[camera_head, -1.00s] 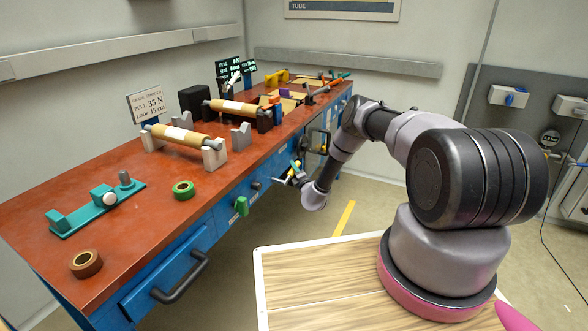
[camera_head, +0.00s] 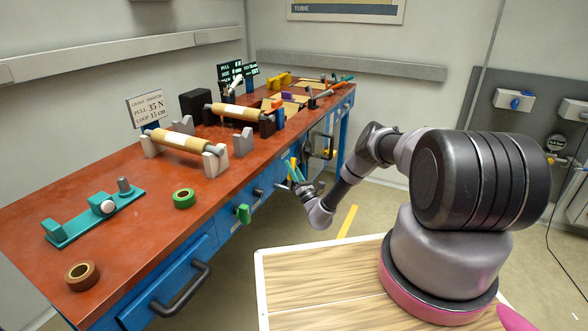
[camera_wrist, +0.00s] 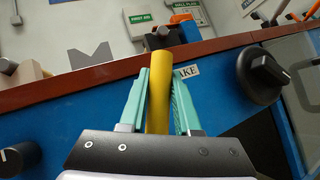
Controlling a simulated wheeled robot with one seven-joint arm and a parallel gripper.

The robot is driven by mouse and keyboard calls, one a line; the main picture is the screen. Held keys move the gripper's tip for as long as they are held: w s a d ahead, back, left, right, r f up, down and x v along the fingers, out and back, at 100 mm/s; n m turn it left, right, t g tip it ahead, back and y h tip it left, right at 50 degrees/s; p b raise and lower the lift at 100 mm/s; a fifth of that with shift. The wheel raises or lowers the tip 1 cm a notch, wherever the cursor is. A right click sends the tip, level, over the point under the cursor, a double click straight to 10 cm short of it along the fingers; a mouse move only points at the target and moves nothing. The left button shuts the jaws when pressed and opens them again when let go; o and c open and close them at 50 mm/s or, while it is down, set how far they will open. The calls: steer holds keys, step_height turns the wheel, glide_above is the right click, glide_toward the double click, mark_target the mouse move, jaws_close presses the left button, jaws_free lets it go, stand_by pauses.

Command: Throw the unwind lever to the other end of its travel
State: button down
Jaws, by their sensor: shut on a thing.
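A yellow lever handle (camera_wrist: 160,92) stands nearly upright in the wrist view, in front of the blue bench front. My gripper (camera_wrist: 157,75) has its two teal fingers shut on the handle, one on each side. The handle's lower end and pivot are hidden behind my gripper's body. A white label (camera_wrist: 188,72) behind it is partly covered and shows "AKE". In the head view my gripper (camera_head: 294,178) is at the bench's front face, with the yellow handle (camera_head: 293,165) small beside the fingers. I cannot tell from the label whether this is the unwind lever.
A black knob (camera_wrist: 262,74) is close to the right of my fingers; another dark knob (camera_wrist: 18,160) is at lower left. A green handle (camera_head: 243,213) sticks out of the bench front. The red bench top (camera_head: 130,215) carries rollers and tape rolls.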

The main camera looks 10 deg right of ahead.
mark_target(289, 187)
steer(key=n+y, duration=0.1)
steer(key=s+n+y, duration=0.1)
steer(key=n, duration=0.1)
steer(key=a+n+y, duration=0.1)
steer(key=y, duration=0.1)
steer(key=shift+s+r+n+g, duration=0.25)
steer(key=shift+s+n+g, duration=0.05)
steer(key=shift+s+g, duration=0.1)
steer(key=shift+s+a+r+n+g+y, duration=0.1)
steer(key=shift+s+a+n+g+y, duration=0.25)
steer(key=shift+n+y, duration=0.45)
steer(key=shift+s+a+f+n+g+y, duration=0.15)
steer(key=shift+n+g+y, duration=0.4)
steer(key=shift+n, duration=0.4)
steer(key=shift+s+a+r+n+g+y, duration=0.2)
steer(key=shift+s+n+g+y, duration=0.1)
steer(key=shift+n+y, duration=0.5)
steer(key=c, duration=0.6)
jaws_free()
steer(key=shift+s+d+f, duration=0.15)
steer(key=shift+d+f, duration=0.1)
steer(key=shift+f, duration=0.1)
steer(key=shift+v, duration=4.95)
